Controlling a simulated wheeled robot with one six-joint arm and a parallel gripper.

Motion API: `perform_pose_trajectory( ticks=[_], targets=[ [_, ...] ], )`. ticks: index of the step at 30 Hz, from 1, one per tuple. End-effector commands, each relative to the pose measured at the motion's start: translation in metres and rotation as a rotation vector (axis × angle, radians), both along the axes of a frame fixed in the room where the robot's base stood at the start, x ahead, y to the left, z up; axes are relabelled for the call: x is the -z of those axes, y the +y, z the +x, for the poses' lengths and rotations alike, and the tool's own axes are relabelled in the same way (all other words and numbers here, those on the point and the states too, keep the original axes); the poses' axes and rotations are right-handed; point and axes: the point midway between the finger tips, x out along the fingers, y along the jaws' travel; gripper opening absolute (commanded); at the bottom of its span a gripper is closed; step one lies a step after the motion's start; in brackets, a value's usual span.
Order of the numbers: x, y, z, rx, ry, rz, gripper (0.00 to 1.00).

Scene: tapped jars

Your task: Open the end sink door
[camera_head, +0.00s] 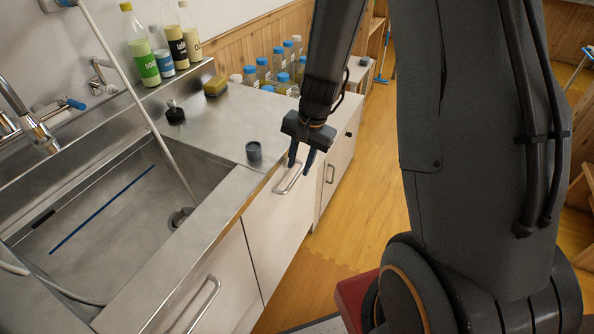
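The sink unit has white doors below its steel top. One door (272,238) has a horizontal metal bar handle (289,181) near its top edge. It looks shut. My gripper (299,168) points down at this handle, with its two dark blue fingers spread apart. The fingertips overlap the handle's right part in the picture; I cannot tell whether they touch or straddle it. A nearer door (228,290) has a similar handle (207,302) and also looks shut.
A steel sink basin (105,215) is on the left, and a small dark cup (254,151) stands on the countertop near its front edge. Several blue-capped jars (265,72) stand at the back. The wooden floor (365,185) right of the cabinets is clear.

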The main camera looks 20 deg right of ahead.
Motion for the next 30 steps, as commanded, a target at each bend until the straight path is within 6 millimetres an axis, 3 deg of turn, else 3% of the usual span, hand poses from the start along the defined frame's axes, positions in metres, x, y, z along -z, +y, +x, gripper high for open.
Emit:
perform_pose_trajectory(
  ticks=[7, 18, 19, 24, 30],
  targets=[
    [0.030, 0.005, 0.004, -0.001, 0.001, 0.000, 0.29],
    [0.036, 0.005, 0.005, -0.002, -0.001, -0.001, 0.29],
    [0.036, 0.005, 0.005, -0.002, -0.001, -0.001, 0.27],
    [0.036, 0.005, 0.005, -0.002, -0.001, -0.001, 0.00],
    [0.036, 0.005, 0.005, -0.002, -0.001, -0.001, 0.00]
  ],
)
